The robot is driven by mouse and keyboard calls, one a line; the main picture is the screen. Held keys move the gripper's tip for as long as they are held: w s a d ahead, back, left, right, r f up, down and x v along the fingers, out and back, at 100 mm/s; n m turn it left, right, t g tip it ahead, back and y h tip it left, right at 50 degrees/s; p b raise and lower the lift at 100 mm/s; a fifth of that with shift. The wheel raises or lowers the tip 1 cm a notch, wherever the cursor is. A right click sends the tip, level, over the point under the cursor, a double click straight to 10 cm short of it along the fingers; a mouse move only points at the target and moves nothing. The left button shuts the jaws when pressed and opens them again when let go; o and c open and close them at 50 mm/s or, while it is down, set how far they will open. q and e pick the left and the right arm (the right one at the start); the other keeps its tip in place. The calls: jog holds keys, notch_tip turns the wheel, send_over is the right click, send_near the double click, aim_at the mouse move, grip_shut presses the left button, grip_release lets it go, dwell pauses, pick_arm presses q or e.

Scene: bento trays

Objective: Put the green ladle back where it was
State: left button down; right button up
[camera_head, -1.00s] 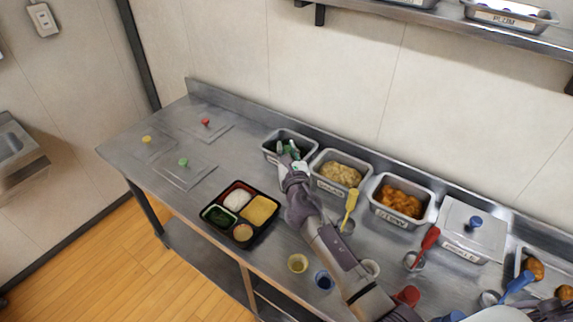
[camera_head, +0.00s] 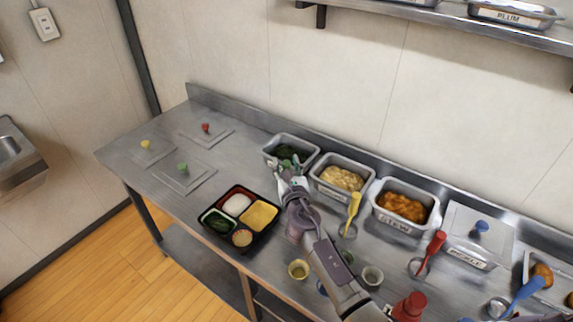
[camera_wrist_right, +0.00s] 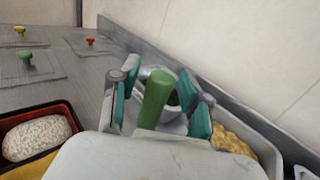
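The green ladle shows in the right wrist view as a thick green handle (camera_wrist_right: 154,100) pointing toward the camera, with a round metal part behind it. My right gripper (camera_wrist_right: 160,108) is open, its teal-padded fingers on either side of the handle with gaps visible. In the head view my right gripper (camera_head: 284,172) is at the front edge of the steel container of dark greens (camera_head: 308,158). The ladle is mostly hidden there by the gripper. I cannot tell whether its metal end sits in a holder or in the container. My left gripper is not in view.
A yellow ladle (camera_head: 353,207), red ladle (camera_head: 436,243) and blue ladle (camera_head: 528,288) stand in front of other containers. A bento tray (camera_head: 264,231) lies left of my arm. Small cups (camera_head: 299,269) stand near the front edge. The left counter holds flat knobbed lids (camera_head: 185,178).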

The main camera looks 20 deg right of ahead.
jog(key=shift+r, duration=0.1)
jog(key=shift+s+r, duration=0.1)
jog(key=s+a, duration=0.1)
jog(key=s, duration=1)
jog(key=shift+s+a, duration=0.25)
jog(key=shift+s, duration=0.15)
